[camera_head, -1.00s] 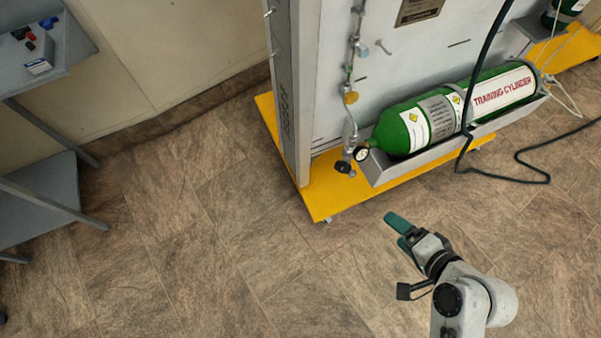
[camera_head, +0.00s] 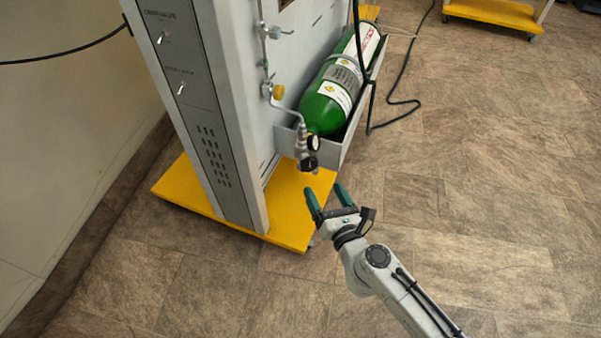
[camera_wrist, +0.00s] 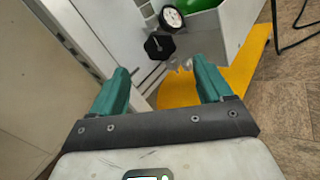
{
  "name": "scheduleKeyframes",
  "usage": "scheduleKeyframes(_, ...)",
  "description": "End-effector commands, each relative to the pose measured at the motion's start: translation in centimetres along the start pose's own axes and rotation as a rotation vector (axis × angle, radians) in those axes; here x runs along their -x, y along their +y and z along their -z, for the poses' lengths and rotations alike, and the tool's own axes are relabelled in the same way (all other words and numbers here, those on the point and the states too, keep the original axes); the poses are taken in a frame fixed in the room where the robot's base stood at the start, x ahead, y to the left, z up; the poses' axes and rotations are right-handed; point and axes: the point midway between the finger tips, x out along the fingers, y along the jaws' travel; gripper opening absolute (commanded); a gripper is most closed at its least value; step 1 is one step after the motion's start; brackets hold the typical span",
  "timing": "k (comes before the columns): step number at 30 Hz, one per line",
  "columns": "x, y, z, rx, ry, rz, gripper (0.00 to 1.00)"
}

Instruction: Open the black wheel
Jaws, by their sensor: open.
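The black wheel (camera_head: 308,164) sits at the lower end of the valve fittings, just below a round gauge (camera_head: 313,143), by the near end of the green cylinder (camera_head: 326,108). In the wrist view the wheel (camera_wrist: 159,46) is a dark knob ahead of the fingers, with the white-faced gauge (camera_wrist: 172,17) above it. My gripper (camera_head: 327,202) has teal fingers spread apart with nothing between them. It is a short way below the wheel in the head view and does not touch it. In the wrist view the wheel lies between and beyond my fingertips (camera_wrist: 160,74).
The tall grey panel (camera_head: 205,110) stands on a yellow base (camera_head: 290,215) that juts out below the wheel. A grey tray (camera_head: 345,140) holds the cylinder. A black hose (camera_head: 399,102) trails on the floor to the right. The near tiled floor is clear.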

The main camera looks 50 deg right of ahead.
Motion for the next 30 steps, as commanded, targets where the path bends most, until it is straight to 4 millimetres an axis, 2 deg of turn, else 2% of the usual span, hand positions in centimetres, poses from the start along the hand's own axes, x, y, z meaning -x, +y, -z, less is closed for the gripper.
scheduleKeyframes(9, -5.8, 0.3, -0.3, 0.002, -0.002, -0.004, 0.79)
scheduleKeyframes(15, -8.5, 0.2, -0.2, 0.003, -0.002, -0.003, 0.79)
scheduleKeyframes(21, -9.5, 0.2, -0.1, 0.004, -0.001, -0.005, 0.79)
scheduleKeyframes(29, -9.6, 0.2, -0.1, 0.005, -0.001, -0.004, 0.79)
scheduleKeyframes(30, -9.6, 0.2, -0.1, 0.005, -0.001, -0.004, 0.75)
